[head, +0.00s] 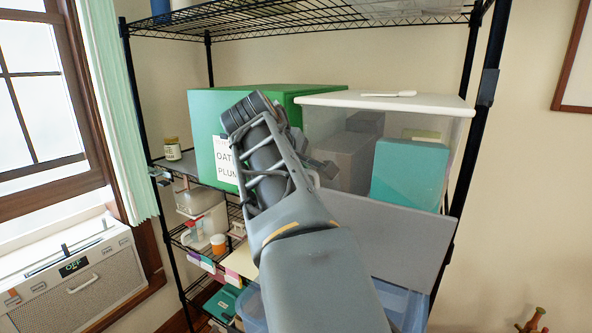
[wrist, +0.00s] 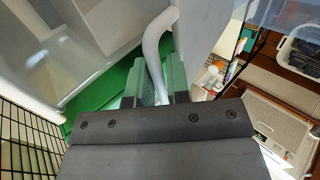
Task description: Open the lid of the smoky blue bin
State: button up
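The smoky blue bin (head: 405,304) shows low in the head view, see-through, partly hidden behind my arm. Its grey-blue lid (head: 395,235) stands raised and tilted above it, in front of the clear bin. My gripper (head: 318,168) is at the lid's upper left, partly hidden by my arm. In the wrist view, a white curved handle (wrist: 154,52) runs down between the two fingers of my gripper (wrist: 163,85). The fingers look shut on it, with little gap visible. The handle's lower end is hidden by the gripper body.
A green box (head: 215,103) with a label and a clear bin with a white lid (head: 385,101) stand on the black wire rack behind. A small jar (head: 172,149) and several items fill the left shelves. A window unit (head: 80,280) is at left.

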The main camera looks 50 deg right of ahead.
jog(key=o, duration=0.3)
jog(key=v, duration=1.3)
jog(key=shift+a+r+b, duration=0.2)
jog(key=shift+a+b, duration=0.1)
jog(key=shift+a, duration=0.05)
jog(key=shift+s, duration=0.1)
jog(key=w+a+f+t+y, duration=0.25)
jog(key=w+f, duration=0.25)
jog(key=f, duration=0.3)
jog(key=w+a+f+t+y, duration=0.1)
jog(key=w+a+f, duration=0.25)
jog(key=f, duration=0.45)
jog(key=s+a+f+y+b, duration=0.1)
jog(key=s+a+f+y, duration=0.1)
jog(key=f, duration=0.6)
jog(key=s+a+f+m+y+b, duration=0.1)
jog(key=a+f, duration=0.3)
jog(key=f, duration=0.4)
jog(key=s+a+f+m+y+b, duration=0.1)
jog(key=s+a+f+y+b, duration=0.1)
jog(key=f, duration=0.6)
jog(key=shift+s+a+y, duration=0.35)
jog(key=shift+s+a, duration=0.55)
jog(key=shift+a, duration=0.1)
